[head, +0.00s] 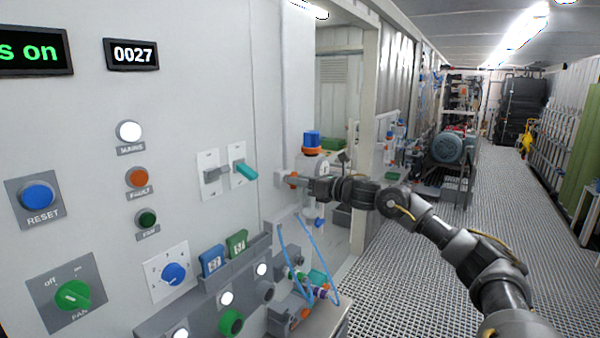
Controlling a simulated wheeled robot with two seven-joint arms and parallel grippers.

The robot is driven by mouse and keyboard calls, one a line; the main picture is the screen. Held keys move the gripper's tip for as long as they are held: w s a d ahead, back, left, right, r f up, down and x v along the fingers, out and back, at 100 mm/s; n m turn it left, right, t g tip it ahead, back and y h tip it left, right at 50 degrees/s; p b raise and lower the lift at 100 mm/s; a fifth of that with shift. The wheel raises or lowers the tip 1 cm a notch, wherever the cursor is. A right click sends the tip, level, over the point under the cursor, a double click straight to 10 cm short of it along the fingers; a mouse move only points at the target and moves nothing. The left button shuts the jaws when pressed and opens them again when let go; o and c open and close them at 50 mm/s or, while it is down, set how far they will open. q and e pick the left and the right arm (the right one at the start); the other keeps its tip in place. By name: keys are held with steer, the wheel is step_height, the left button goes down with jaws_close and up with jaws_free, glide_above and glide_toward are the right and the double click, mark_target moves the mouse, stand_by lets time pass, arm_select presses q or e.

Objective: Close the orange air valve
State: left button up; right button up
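A small orange handle (291,177), which looks like the air valve, sticks out from the right part of the grey panel wall in the head view. My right gripper (303,182) reaches in from the right with its fingertips at this orange part, partly covering it. I cannot tell whether the fingers touch it or grip it, or how the handle is turned. My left gripper is not in view.
A grey lever (214,174) and a teal-handled lever (245,170) are left of my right gripper. A blue-capped fitting with an orange band (312,146) stands just behind it. Blue hoses (316,250) hang below. The grated aisle floor (430,265) is clear.

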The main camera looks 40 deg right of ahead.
steer(key=shift+w, duration=0.15)
steer(key=c, duration=0.6)
steer(key=shift+m, duration=0.4)
steer(key=shift+d+f+m+b, duration=0.15)
steer(key=shift+m+b, duration=0.55)
steer(key=shift+m, duration=3.1)
steer(key=shift+f+m+b, duration=0.1)
steer(key=shift+m+b, duration=0.55)
steer(key=shift+m, duration=3.15)
